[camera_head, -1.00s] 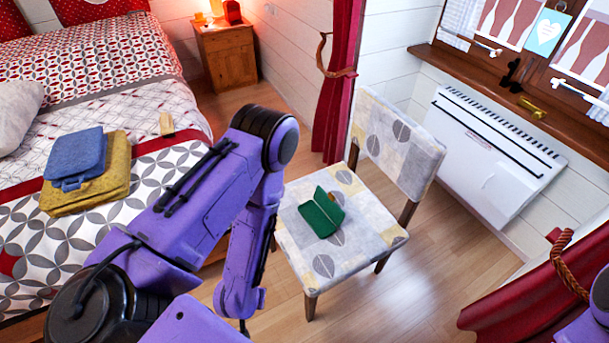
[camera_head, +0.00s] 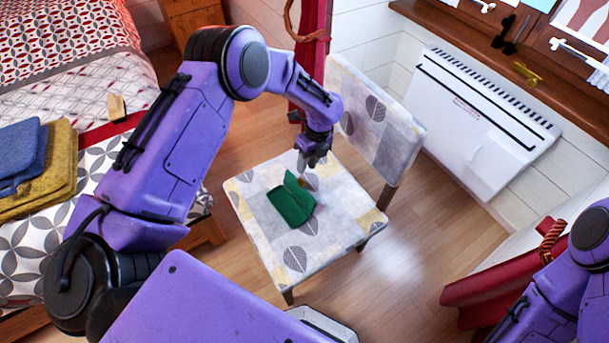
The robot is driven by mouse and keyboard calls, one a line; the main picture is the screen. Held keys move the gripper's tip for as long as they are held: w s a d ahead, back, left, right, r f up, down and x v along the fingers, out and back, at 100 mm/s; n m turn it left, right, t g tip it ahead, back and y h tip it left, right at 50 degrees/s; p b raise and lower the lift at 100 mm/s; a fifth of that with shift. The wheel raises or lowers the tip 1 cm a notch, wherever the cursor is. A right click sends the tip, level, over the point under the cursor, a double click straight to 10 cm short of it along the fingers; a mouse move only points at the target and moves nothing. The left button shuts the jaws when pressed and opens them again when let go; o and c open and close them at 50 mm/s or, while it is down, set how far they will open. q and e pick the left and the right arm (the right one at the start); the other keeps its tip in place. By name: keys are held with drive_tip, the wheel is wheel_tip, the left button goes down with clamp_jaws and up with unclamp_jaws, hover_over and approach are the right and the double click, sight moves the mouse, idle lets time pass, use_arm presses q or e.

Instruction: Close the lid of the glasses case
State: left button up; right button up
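The green glasses case (camera_head: 290,203) lies on the seat of the patterned chair (camera_head: 330,226). Its lid (camera_head: 298,186) stands raised at the far right side, so the case is open. My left gripper (camera_head: 309,166) points down just behind the lid, over the back part of the seat. Its fingers are small and dark here, and I cannot tell whether they are apart or touching the lid. My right arm (camera_head: 565,285) shows at the lower right edge; its gripper is out of view.
The chair's backrest (camera_head: 374,122) rises close to the right of my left gripper. The bed with folded blue (camera_head: 20,150) and yellow cloths (camera_head: 50,180) is at the left. A white heater (camera_head: 480,125) is on the wall. Wooden floor is clear right of the chair.

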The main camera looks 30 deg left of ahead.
sight(302, 180)
use_arm(q)
drive_tip(key=x, duration=0.6)
drive_tip(key=shift+a+f, duration=0.1)
drive_tip(key=shift+f, duration=0.3)
clamp_jaws()
idle(0.9)
